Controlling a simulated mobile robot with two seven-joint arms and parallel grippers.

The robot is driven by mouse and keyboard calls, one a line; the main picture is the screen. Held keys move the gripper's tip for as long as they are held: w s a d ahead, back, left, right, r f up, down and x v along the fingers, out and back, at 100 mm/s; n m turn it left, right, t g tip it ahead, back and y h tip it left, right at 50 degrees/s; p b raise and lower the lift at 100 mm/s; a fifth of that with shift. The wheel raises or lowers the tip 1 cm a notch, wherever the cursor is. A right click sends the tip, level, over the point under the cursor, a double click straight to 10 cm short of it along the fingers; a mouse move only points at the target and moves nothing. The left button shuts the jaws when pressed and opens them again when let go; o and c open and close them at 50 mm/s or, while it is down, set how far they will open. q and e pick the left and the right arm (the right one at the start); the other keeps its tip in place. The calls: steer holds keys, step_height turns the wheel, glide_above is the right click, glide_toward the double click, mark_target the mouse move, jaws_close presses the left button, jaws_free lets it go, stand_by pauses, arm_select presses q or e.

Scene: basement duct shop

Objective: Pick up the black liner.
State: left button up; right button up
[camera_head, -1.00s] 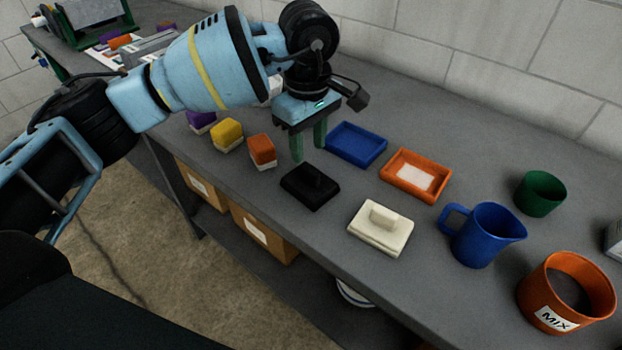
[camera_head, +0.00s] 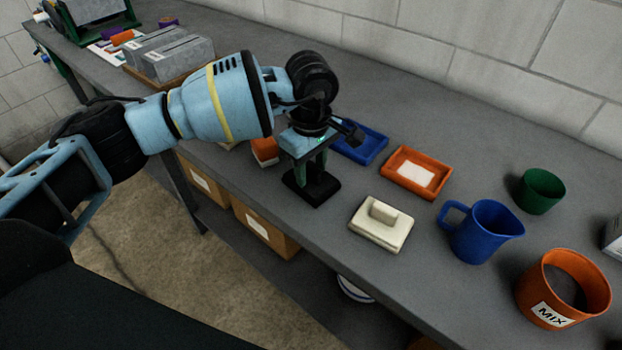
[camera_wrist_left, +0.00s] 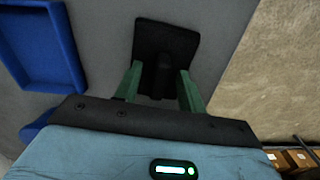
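The black liner (camera_head: 322,191), a flat black block with a raised grip on top, lies on the grey bench. It also shows in the left wrist view (camera_wrist_left: 166,42). My left gripper (camera_head: 311,168) points down right over it. In the left wrist view the green fingers (camera_wrist_left: 159,82) stand on either side of the raised grip, with a gap showing at each side, so the gripper is open around it. The liner rests on the bench. My right gripper is in neither view.
A cream block of the same shape (camera_head: 381,224) lies to the right. Behind are a blue tray (camera_head: 372,150) and an orange tray (camera_head: 417,173). A blue jug (camera_head: 482,232), a green cup (camera_head: 540,191) and an orange MIX pot (camera_head: 562,290) stand further right. An orange block (camera_head: 264,151) is close left.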

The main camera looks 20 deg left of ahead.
mark_target(309, 167)
arm_select(q)
jaws_close()
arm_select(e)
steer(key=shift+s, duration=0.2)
arm_select(q)
steer(key=shift+r, duration=0.85)
steer(key=shift+s+a+r, duration=0.1)
steer(key=shift+s+r, duration=0.1)
steer(key=shift+r, duration=0.75)
steer(key=s+a, duration=0.2)
steer(key=s, duration=0.5)
steer(key=s+a+r+b, duration=0.1)
steer(key=s+a, duration=0.2)
steer(key=s, duration=0.4)
steer(key=shift+s+a+r, duration=0.15)
steer(key=shift+s+r, duration=0.1)
steer(key=shift+s, duration=0.05)
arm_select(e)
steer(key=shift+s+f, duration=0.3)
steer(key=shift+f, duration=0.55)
